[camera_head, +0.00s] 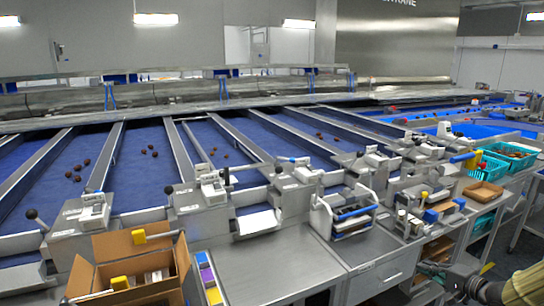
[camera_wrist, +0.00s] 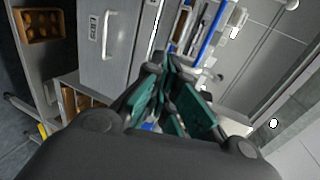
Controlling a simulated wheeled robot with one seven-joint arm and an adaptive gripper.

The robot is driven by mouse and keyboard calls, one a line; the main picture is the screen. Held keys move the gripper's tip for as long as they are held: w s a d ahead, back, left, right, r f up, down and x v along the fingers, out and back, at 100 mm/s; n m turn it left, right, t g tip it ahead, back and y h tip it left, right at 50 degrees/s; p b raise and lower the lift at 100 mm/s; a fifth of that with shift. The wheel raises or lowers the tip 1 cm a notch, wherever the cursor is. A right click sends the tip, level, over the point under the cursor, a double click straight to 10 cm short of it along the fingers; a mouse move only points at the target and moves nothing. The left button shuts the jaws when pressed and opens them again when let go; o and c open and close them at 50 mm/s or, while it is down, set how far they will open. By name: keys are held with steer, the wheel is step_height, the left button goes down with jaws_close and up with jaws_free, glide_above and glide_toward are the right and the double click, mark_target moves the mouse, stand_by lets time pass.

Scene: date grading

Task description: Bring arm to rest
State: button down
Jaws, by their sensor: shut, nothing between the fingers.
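My gripper (camera_wrist: 172,90) fills the lower middle of the wrist view. Its dark linkages and teal finger pads come together, with nothing seen held between them. Beyond the fingertips are a grey cabinet front with a handle (camera_wrist: 106,36) and blue-edged items that I cannot make out clearly. In the head view, a dark part, probably of my own arm, shows at the bottom right corner, beside the workbench (camera_head: 285,262). The fingertips cannot be made out there.
An open cardboard box (camera_head: 92,278) stands at the front left. A white caddy (camera_head: 322,222) sits on the bench, with a brown tray (camera_head: 483,193) and teal baskets (camera_head: 492,168) to the right. Blue sorting lanes (camera_head: 145,155) hold several dark dates. Grey floor shows at the lower right.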

steer(key=s+a+f+n+g+h, duration=0.1)
steer(key=s+a+f+n+g, duration=0.2)
steer(key=s+a+f, duration=0.55)
steer(key=s+a+f+n+g+h, duration=0.25)
steer(key=s+a+f, duration=0.35)
steer(key=a+f, duration=0.45)
steer(key=s+a+f+n+g, duration=0.2)
steer(key=s+f, duration=0.1)
steer(key=s, duration=0.7)
steer(key=s+a+f+n+g+h, duration=0.1)
steer(key=s+a+f+n+g, duration=0.1)
steer(key=s, duration=0.8)
steer(key=s+a+f+n+g+h, duration=0.1)
steer(key=s+a+f+n+g, duration=0.1)
steer(key=s, duration=0.7)
step_height(320, 180, down, 4)
steer(key=shift+s+a+r+n+g, duration=0.15)
steer(key=shift+s+a+n+g, duration=0.25)
steer(key=shift+n+g, duration=0.4)
